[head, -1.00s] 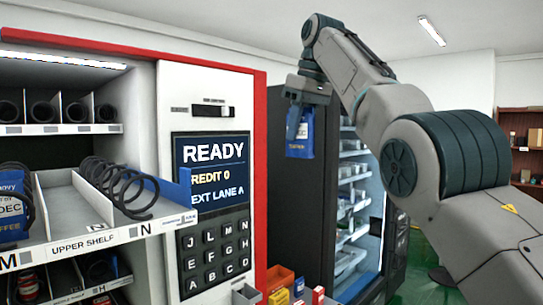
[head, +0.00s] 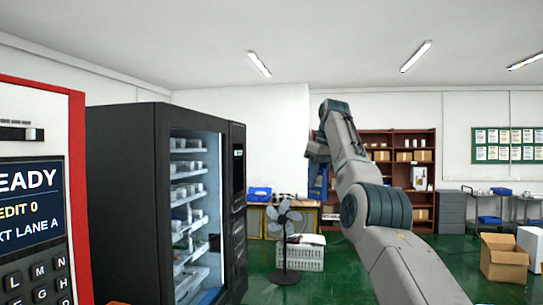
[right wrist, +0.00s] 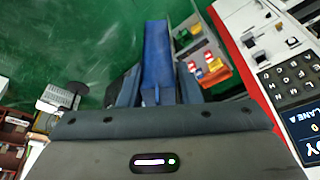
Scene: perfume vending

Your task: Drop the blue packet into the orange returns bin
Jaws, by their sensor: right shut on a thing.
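My right gripper (head: 319,160) is raised in the head view and shut on the blue packet (head: 317,187), which hangs below it. In the right wrist view the packet (right wrist: 157,55) shows as a blue strip between the fingers. An orange bin (right wrist: 218,75) with small red, white and yellow items shows there, to the right of the packet and apart from it. I cannot tell for sure that this is the returns bin. Only an orange sliver shows at the bottom edge of the head view. My left gripper is not in view.
The red-edged vending machine (head: 76,180) stands at the left, with a dark glass-front machine (head: 130,200) beside it. A fan (head: 284,235), a white crate (head: 302,257), shelves (head: 385,140) and a cardboard box (head: 503,260) are farther back. Green floor lies open between.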

